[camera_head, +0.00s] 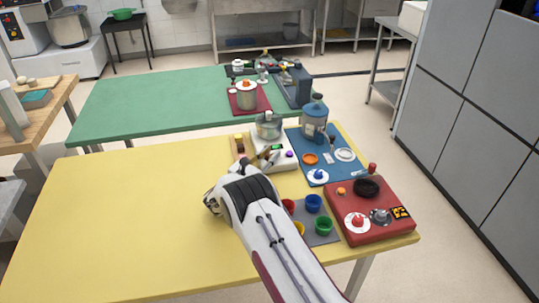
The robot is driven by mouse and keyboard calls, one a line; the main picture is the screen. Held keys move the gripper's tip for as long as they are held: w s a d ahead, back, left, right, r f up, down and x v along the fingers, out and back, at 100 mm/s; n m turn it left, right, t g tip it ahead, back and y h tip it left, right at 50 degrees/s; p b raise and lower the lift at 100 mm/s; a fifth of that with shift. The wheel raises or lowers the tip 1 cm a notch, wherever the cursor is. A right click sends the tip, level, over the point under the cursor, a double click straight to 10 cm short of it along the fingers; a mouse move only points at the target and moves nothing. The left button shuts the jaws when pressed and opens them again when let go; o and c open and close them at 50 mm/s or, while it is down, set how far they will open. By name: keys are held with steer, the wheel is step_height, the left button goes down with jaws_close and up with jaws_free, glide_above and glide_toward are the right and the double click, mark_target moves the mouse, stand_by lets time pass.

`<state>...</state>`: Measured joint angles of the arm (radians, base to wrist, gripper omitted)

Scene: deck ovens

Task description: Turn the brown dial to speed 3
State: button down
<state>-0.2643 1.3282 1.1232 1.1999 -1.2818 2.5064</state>
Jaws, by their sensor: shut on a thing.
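A white appliance (285,163) with a metal bowl, a small green display and a purple knob stands on the yellow table. My gripper (265,156) is at the front left of its top, just past my white and black wrist. The gripper is small in view and partly hidden by my arm. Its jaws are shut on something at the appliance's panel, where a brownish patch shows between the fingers. This appears to be the brown dial, mostly covered. Its pointer and scale, and the digits on the display, are too small to read.
A blue mat (335,172) with a blue-grey machine lies right of the appliance. A red unit (372,228) with knobs stands at the front right. A grey tray (322,240) of coloured cups lies beside my arm. The yellow table's left side (120,220) is clear.

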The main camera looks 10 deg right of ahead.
steer(key=shift+r, duration=0.1)
steer(key=c, duration=1.8)
jaws_free()
steer(key=shift+o, duration=0.2)
steer(key=shift+a, duration=0.1)
steer(key=shift+v, duration=5.95)
steer(key=shift+w, duration=0.1)
